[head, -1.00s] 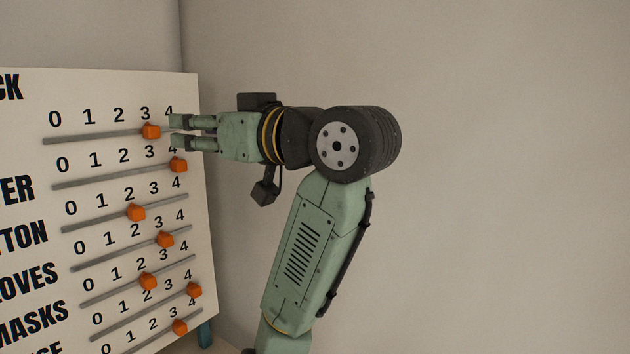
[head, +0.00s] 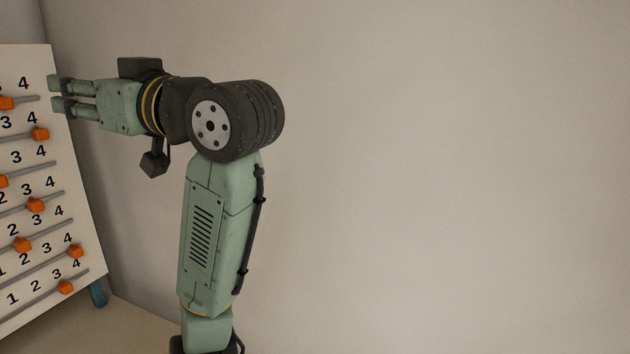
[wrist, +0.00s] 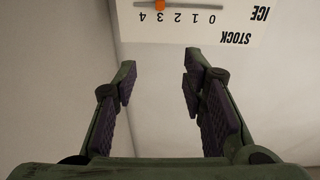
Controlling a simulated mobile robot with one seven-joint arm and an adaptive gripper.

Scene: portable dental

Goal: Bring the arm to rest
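My arm is green and dark grey. In the head view its lower link rises from the bottom to a thick dark joint (head: 236,122), and the wrist points left. My gripper (head: 56,93) is at the right edge of a white stock board (head: 78,222) in the picture. Its two fingers are parted with a gap between them. In the wrist view my gripper (wrist: 159,68) is open, with nothing between its dark finger pads. The board (wrist: 250,25) shows beyond the fingertips at the top, and no contact is visible there.
The board carries numbered rails with orange sliders, such as one slider (head: 40,134) near the upper right edge. A blue leg (head: 97,292) shows under the board. A plain beige wall (head: 450,180) fills the right side, with nothing in front of it.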

